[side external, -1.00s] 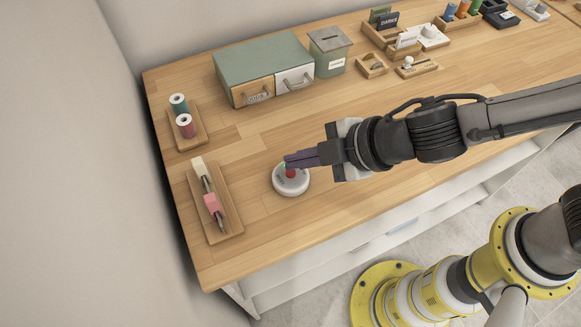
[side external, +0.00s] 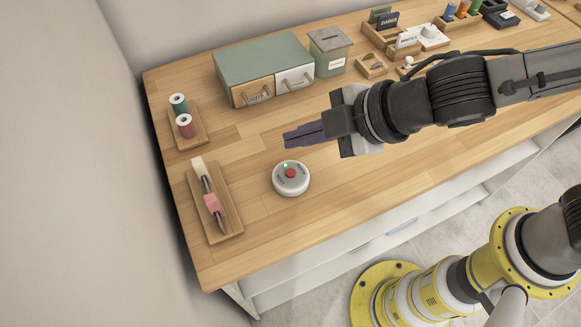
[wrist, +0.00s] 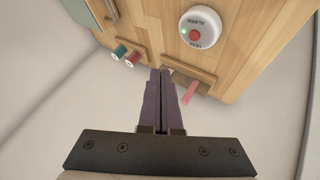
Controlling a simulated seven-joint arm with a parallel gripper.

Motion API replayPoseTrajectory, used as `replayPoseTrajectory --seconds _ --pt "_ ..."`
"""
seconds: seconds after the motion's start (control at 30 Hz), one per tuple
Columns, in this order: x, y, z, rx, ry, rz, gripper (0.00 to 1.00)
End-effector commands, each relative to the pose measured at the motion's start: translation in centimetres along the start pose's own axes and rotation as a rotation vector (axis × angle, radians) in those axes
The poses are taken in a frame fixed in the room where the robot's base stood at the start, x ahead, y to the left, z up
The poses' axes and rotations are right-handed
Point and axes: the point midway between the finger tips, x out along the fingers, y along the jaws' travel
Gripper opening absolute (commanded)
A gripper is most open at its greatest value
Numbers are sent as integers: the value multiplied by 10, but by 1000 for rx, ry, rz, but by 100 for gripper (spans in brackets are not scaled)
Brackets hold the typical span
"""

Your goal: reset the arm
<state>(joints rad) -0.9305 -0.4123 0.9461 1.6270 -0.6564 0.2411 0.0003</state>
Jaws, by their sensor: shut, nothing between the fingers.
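My gripper (side external: 305,134) is shut and empty, held in the air above the wooden table (side external: 260,205). Its dark purple fingers also show in the wrist view (wrist: 160,98), pressed together. A round white device (side external: 291,178) with a red button and a small lit green light sits on the table. In the side view it lies just below the fingertips in the picture, apart from them. It also shows at the top of the wrist view (wrist: 203,22), with lettering around its red button.
A green cabinet (side external: 262,66) with two drawers and a lidded box (side external: 328,52) stand at the back. Thread spools (side external: 184,124) on a wooden tray and another tray (side external: 231,200) with a pink item are at left. Small holders (side external: 405,42) stand at back right.

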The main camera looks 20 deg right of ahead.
Motion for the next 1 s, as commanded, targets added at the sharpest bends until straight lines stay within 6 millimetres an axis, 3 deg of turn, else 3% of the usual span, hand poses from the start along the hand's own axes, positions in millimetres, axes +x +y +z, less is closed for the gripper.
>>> replayPoseTrajectory --seconds 0.3,0.37,0.47,0.6,0.73,0.87,1.0 --pt "0 7 5 14 -9 11 0" --pt "-2 22 12 39 -15 36 0" --pt "-22 66 25 107 -19 115 0" --pt "-77 130 72 281 -63 253 0" --pt "-140 159 129 482 -140 367 0" --pt "-206 154 188 717 -228 462 0" --pt "-263 109 237 990 -316 516 0"
